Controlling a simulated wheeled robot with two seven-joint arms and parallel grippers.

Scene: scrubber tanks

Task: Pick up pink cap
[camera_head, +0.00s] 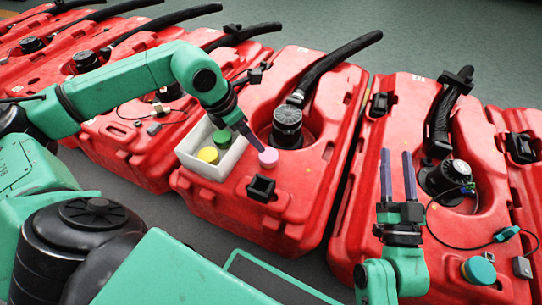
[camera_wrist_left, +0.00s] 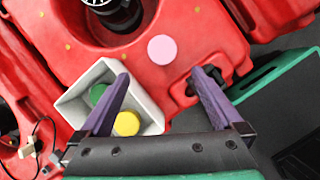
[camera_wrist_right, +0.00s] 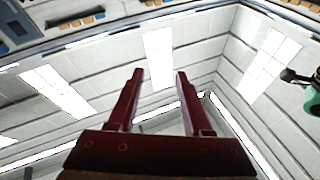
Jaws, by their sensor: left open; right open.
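The pink cap (camera_head: 268,157) lies on the top of a red tank, just right of a white box. In the left wrist view the pink cap (camera_wrist_left: 162,48) sits ahead of my left gripper (camera_wrist_left: 160,82), between the lines of its two open fingers. In the head view the left fingertips (camera_head: 252,140) are close to the cap; I cannot tell whether they touch it. My right gripper (camera_head: 396,160) is open and empty, pointing up in front of the tank to the right. Its open fingers (camera_wrist_right: 158,72) show in the right wrist view against the ceiling.
The white box (camera_head: 206,172) holds a green cap (camera_head: 222,137) and a yellow cap (camera_head: 208,155). A black hose (camera_head: 335,65) and a black filler cap (camera_head: 287,120) stand behind the pink cap. A black latch (camera_head: 261,188) is in front. A teal cap (camera_head: 479,270) lies on the right tank.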

